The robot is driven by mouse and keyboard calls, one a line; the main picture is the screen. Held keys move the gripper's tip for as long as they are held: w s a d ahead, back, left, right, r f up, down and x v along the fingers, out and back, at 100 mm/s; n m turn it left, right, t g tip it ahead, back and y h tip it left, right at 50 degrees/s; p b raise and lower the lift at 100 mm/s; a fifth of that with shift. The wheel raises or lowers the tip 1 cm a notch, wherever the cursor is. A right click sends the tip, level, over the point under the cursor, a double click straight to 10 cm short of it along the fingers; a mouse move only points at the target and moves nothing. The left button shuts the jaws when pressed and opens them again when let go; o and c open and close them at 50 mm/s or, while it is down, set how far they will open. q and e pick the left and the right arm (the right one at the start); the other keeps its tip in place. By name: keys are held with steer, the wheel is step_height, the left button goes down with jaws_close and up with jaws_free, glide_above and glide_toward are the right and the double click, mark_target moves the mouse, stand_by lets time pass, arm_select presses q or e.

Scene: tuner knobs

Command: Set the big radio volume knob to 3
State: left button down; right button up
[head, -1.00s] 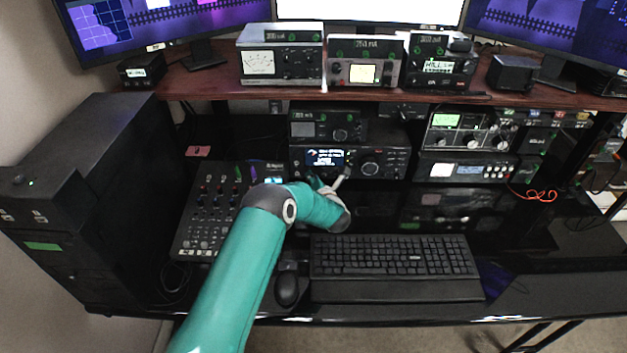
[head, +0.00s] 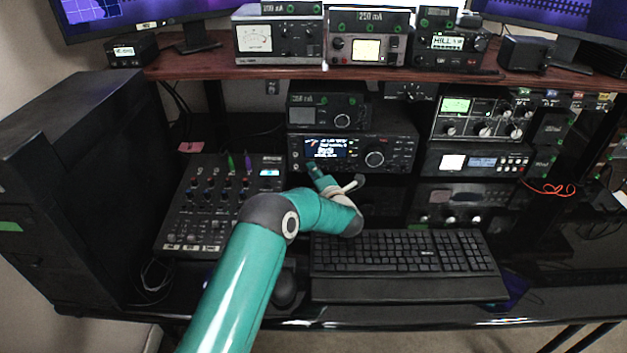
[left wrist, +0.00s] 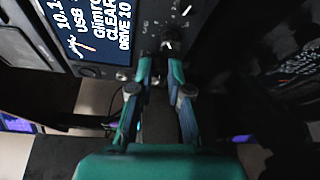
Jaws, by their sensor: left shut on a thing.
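The big radio (head: 336,165) stands under the shelf, with a lit blue-white screen (head: 325,148) and a large round tuning dial (head: 375,158). My left gripper (head: 311,167) is at the lower left of its front panel, below the screen, and hides the small controls there. In the left wrist view a small dark knob (left wrist: 171,36) with a white pointer mark and a printed scale around it is at the fingertips of my left gripper (left wrist: 161,64). The fingers are shut on this volume knob. The pointer's exact number is not clear. My right gripper is out of view.
A mixer (head: 215,205) lies left of my arm. A keyboard (head: 405,262) is in front of the radio, with a mouse (head: 285,290) beside my forearm. A smaller radio (head: 326,112) sits on top of the big one. More equipment (head: 478,118) stands to the right.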

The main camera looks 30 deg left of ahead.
arm_select(q)
steer(key=shift+d+f, duration=0.2)
steer(key=shift+f, duration=0.05)
steer(key=c, duration=1.1)
jaws_free()
steer(key=shift+r, duration=0.1)
steer(key=shift+a, duration=0.1)
steer(key=v, duration=1.2)
